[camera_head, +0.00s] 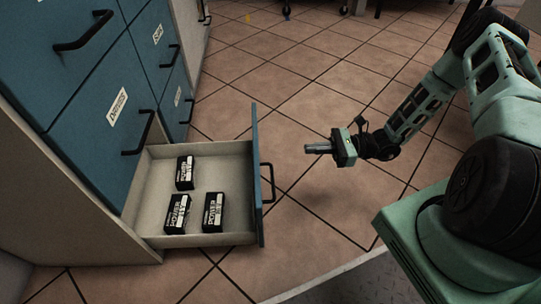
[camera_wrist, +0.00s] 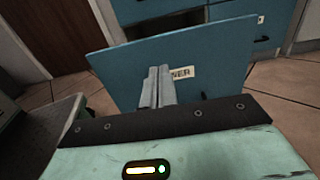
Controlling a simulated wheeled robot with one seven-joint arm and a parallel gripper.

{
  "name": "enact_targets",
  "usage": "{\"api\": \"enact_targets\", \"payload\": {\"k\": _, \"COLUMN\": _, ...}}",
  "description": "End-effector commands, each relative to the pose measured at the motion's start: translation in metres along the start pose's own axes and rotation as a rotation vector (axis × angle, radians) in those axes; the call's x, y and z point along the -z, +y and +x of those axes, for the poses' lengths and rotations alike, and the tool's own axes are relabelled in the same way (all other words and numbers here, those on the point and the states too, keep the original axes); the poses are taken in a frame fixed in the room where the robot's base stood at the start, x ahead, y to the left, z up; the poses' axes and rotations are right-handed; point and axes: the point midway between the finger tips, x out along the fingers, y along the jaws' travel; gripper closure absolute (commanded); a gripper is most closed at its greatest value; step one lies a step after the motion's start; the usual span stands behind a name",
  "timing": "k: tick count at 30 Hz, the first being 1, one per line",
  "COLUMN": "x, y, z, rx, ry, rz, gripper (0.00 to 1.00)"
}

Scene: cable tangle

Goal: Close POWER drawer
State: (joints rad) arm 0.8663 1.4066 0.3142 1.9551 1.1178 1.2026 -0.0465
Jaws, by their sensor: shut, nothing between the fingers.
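The open drawer (camera_head: 205,240) sticks out from the bottom of the blue cabinet in the head view, with several black boxes inside. Its blue front (camera_head: 257,170) has a dark handle (camera_head: 268,183) on the outer side. In the wrist view the drawer front (camera_wrist: 220,60) fills the middle, with a label (camera_wrist: 181,72) ending in "WER"; the rest of the label is hidden behind my fingers. My gripper (camera_head: 308,148) is shut and empty. It is to the right of the drawer front in the head view, pointing at it, apart from it.
Black boxes (camera_head: 213,212) lie in the drawer. The tiled floor (camera_head: 310,85) around the drawer is clear.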

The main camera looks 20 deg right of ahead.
Motion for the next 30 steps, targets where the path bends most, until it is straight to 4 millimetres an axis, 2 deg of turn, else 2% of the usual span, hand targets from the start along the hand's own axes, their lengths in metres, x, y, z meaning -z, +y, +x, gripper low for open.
{"api": "enact_targets", "payload": {"k": 9, "x": 0.005, "y": 0.002, "z": 0.065, "rx": -0.009, "ry": 0.002, "rz": -0.001, "gripper": 1.0}}
{"api": "enact_targets", "payload": {"k": 16, "x": 0.005, "y": 0.002, "z": 0.105, "rx": -0.008, "ry": 0.002, "rz": -0.001, "gripper": 1.0}}
{"api": "enact_targets", "payload": {"k": 22, "x": 0.002, "y": 0.002, "z": 0.122, "rx": -0.005, "ry": 0.002, "rz": -0.001, "gripper": 1.0}}
{"api": "enact_targets", "payload": {"k": 30, "x": 0.0, "y": 0.002, "z": 0.125, "rx": -0.004, "ry": 0.002, "rz": 0.0, "gripper": 1.0}}
